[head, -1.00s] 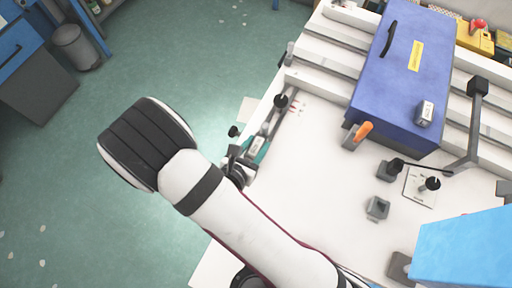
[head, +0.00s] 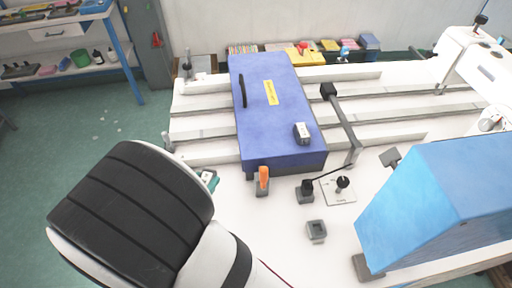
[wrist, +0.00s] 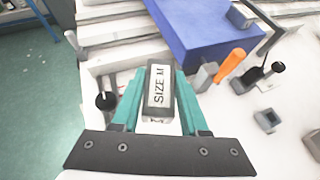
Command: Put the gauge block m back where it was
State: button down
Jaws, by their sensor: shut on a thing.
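The gauge block m (wrist: 158,88), a dark block with a white "SIZE M" label, is held between the teal fingers of my gripper (wrist: 158,76) in the wrist view. My gripper is shut on it, over the white table near its left side. In the head view my arm hides the block and most of my gripper (head: 208,181); only a bit of teal shows. A grey square holder with a recess (head: 316,231) stands on the table and looks empty; it also shows in the wrist view (wrist: 267,120).
A blue box (head: 275,115) carries a small labelled block (head: 303,133). An orange-handled piece (head: 263,180), a black-knobbed plate (head: 339,189) and a dark clamp (head: 306,190) stand in front. A large light-blue block (head: 430,200) is at right. White table (head: 265,220) is bare between.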

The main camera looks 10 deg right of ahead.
jog(key=w+d+r+m+g+h, duration=0.2)
jog(key=d+r+m, duration=0.1)
jog(key=d, duration=0.5)
jog(key=w+d+r+m+g+h, duration=0.2)
jog(key=w+d+r+m, duration=0.1)
jog(key=d, duration=0.6)
jog(key=w+d+r+m+g+h, duration=0.2)
jog(key=d+r+m, duration=0.1)
jog(key=d, duration=0.5)
send_over(262, 146)
notch_tip(262, 146, down, 7)
notch_tip(262, 146, down, 3)
jog(key=shift+f+g+h, duration=0.1)
jog(key=shift+g+h, duration=0.2)
jog(key=shift+f, duration=0.4)
jog(key=shift+f, duration=0.1)
jog(key=shift+c, duration=2.2)
grip_release()
